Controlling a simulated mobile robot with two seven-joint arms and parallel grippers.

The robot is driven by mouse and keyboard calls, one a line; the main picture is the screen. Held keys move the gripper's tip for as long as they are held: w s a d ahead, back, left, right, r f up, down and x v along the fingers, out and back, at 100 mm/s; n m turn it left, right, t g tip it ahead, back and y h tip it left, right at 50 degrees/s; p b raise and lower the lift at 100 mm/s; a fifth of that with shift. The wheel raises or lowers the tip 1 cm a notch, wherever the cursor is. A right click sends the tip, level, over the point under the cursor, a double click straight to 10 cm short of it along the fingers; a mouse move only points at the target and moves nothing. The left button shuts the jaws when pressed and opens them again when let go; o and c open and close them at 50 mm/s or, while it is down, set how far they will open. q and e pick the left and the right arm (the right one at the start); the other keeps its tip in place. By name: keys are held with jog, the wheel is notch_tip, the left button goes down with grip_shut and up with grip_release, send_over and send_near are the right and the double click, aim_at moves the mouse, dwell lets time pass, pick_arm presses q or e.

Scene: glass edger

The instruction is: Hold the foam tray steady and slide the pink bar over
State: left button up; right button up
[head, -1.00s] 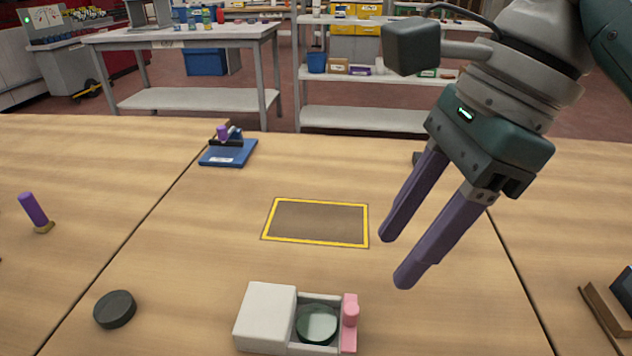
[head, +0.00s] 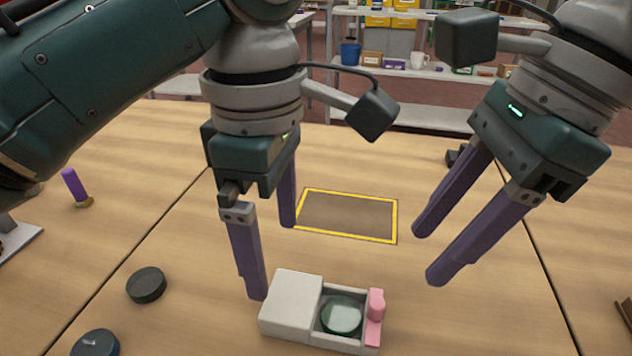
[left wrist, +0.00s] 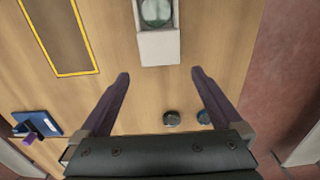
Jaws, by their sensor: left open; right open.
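The foam tray (head: 290,301) is a white box on the table at the bottom middle of the head view. Its right part is an open recess holding a round greenish glass disc (head: 341,316). The pink bar (head: 375,318) stands at the tray's right end. My left gripper (head: 272,262) is open, with its fingers pointing down above and behind the tray's left part. In the left wrist view the tray (left wrist: 158,48) lies ahead of the open fingers, with nothing between them. My right gripper (head: 425,253) is open and empty, behind and to the right of the tray.
A yellow-bordered rectangle (head: 348,216) marks the table behind the tray. Dark round pucks (head: 147,285) lie to the left, and a purple peg (head: 75,188) stands farther left. A blue stand (left wrist: 36,124) shows in the left wrist view.

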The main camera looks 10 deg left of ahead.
aim_at(280, 293)
pick_arm(q)
notch_tip(280, 293, down, 9)
jog(key=shift+f, duration=0.2)
dwell(0.3)
jog(key=c, duration=1)
jog(key=shift+c, duration=0.4)
pick_arm(e)
jog(key=shift+c, duration=0.6)
jog(key=shift+s+d+f, duration=0.1)
jog(key=c, duration=0.3)
jog(key=d+f+m, duration=0.1)
jog(key=s+d+f+m+y, duration=0.1)
jog(key=d+f+t+y, duration=0.1)
jog(key=shift+s+d+m, duration=0.15)
jog(key=shift+s+m, duration=0.2)
jog(key=shift+m, duration=0.05)
grip_shut()
jog(key=s+d+m+t+y, duration=0.2)
jog(key=s+d+m+t, duration=0.1)
jog(key=d, duration=0.3)
jog(key=shift+s+r+m, duration=0.4)
jog(key=shift+s+m, duration=0.1)
jog(key=shift+s, duration=0.35)
